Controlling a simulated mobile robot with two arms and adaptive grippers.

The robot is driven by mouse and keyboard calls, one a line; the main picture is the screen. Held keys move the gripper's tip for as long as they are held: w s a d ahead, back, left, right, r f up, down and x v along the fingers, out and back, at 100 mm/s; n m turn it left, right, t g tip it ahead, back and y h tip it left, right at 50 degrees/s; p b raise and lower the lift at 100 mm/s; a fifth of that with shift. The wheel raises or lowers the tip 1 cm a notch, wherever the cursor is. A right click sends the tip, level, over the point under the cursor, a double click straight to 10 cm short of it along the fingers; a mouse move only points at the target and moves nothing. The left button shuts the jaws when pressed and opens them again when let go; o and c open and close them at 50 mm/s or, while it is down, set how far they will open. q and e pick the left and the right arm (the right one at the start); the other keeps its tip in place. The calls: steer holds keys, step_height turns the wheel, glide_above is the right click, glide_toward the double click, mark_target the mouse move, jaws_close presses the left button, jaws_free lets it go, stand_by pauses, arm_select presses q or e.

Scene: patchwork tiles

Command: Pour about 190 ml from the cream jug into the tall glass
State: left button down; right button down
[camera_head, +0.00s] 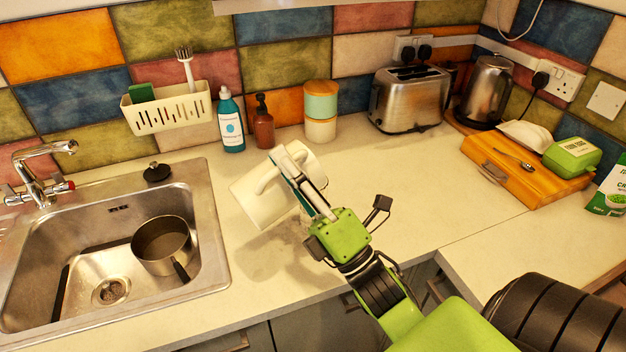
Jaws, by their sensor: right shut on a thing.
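The cream jug (252,203) is in the head view, above the counter just right of the sink. It is strongly tilted, with one end pointing down and left. My right gripper (297,172) is shut on the cream jug at its handle side, and its fingers cover part of the jug. I cannot clearly make out the tall glass; only faint marks show on the counter below the jug, beside the gripper. I cannot see any liquid stream. My left gripper is not in view.
The sink (207,240) with a saucepan (162,243) lies left. A teal bottle (230,120), brown bottle (263,123) and canister (321,108) stand by the wall. A toaster (410,98), kettle (487,90) and wooden box (520,172) are right.

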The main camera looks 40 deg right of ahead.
mark_target(256, 211)
steer(key=shift+d+r, duration=0.1)
steer(key=shift+r, duration=0.1)
stand_by(0.3)
steer(key=a+f+n+g+y, duration=0.1)
steer(key=n, duration=0.1)
steer(key=a+f+n+g+y, duration=0.1)
steer(key=a+f+n+y, duration=0.1)
steer(key=a+f+n+g+y+b, duration=0.1)
steer(key=n, duration=0.2)
steer(key=shift+a+f+y, duration=0.2)
steer(key=shift+a+y, duration=0.2)
steer(key=shift+f, duration=0.15)
steer(key=shift+a+n+g+y+p, duration=0.3)
steer(key=shift+a+n+g+p, duration=0.35)
steer(key=shift+n, duration=0.45)
steer(key=shift+w+f+g, duration=0.1)
steer(key=shift+f+g, duration=0.1)
steer(key=shift+g, duration=0.05)
steer(key=shift+f, duration=0.1)
steer(key=shift+f+n, duration=0.1)
steer(key=shift+n, duration=0.2)
